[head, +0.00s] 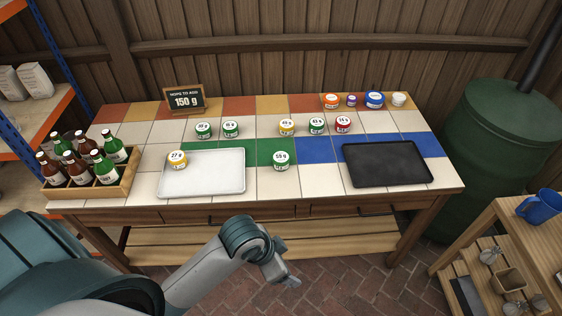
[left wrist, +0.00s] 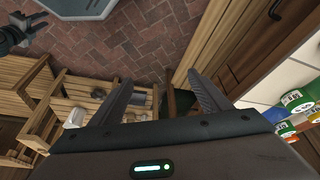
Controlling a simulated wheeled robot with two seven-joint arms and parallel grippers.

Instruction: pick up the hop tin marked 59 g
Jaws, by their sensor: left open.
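The hop tin marked 59 g (head: 281,161) is green with a white lid. It stands upright near the front middle of the tiled table, between the two trays. My left gripper (head: 288,279) is open and empty, in front of the table and lower in the picture than the tin, well apart from it. Its spread fingers (left wrist: 165,100) show in the left wrist view with nothing between them. Several tins show at that view's right edge, including a green one (left wrist: 296,101); I cannot tell which they are. A dark gripper, seemingly my right (left wrist: 14,36), shows at its upper left, jaws unclear.
A yellow tin (head: 177,160) stands on the pale tray (head: 215,183). A black tray (head: 385,181) lies right. Several other tins (head: 287,127) stand behind. A bottle crate (head: 118,188) is at left, a 150 g sign (head: 186,99) behind. A wooden stand (head: 535,240) is at right.

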